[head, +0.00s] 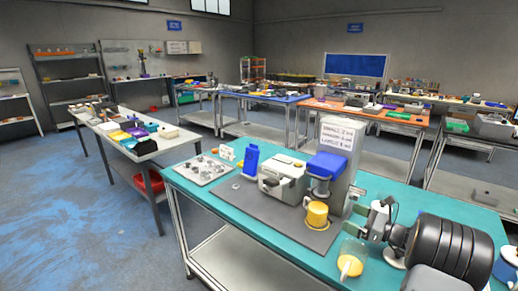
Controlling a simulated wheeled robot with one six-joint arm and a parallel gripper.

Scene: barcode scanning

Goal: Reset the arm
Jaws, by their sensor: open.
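My gripper (359,213) is at the right, at the end of my arm, with its jaws pointing left over the teal table (262,254). It is open, with nothing visible between its fingers. It is just right of a yellow round part (317,213) under a blue-topped device (325,168). A clear container with a yellow piece (351,266) is below it near the table's front edge. I cannot make out a barcode or a scanner.
A grey-white machine (283,180), a blue upright holder (251,160) and a tray of small parts (202,169) stand left of my gripper. A white-labelled box (338,135) stands behind. Other benches fill the back; blue-grey floor (75,220) is open at left.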

